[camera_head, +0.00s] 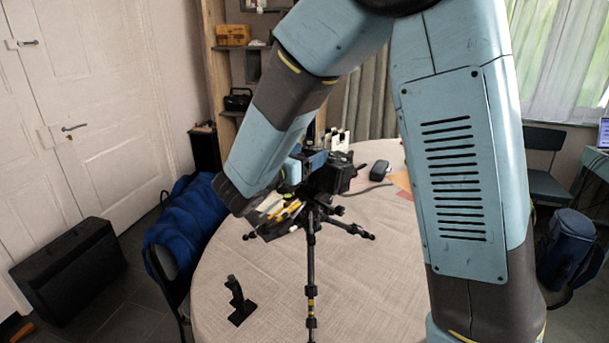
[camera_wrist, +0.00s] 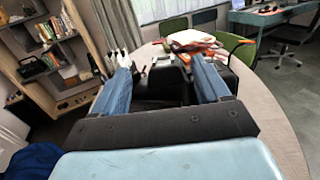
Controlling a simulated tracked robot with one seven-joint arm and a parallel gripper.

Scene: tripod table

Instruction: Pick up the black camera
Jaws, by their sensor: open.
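The black camera (camera_head: 343,177) sits on top of a black tripod (camera_head: 310,262) that stands on the round table (camera_head: 374,291). My gripper (camera_head: 314,162) is at the camera, reaching it from the left in the head view. Its blue fingers partly cover the camera there. In the wrist view the open fingers (camera_wrist: 161,70) stand one on each side of the dark camera body (camera_wrist: 167,82). I cannot tell whether either finger touches it. My gripper's palm hides the camera's near part in the wrist view.
A black pouch (camera_head: 379,171) is to the right.

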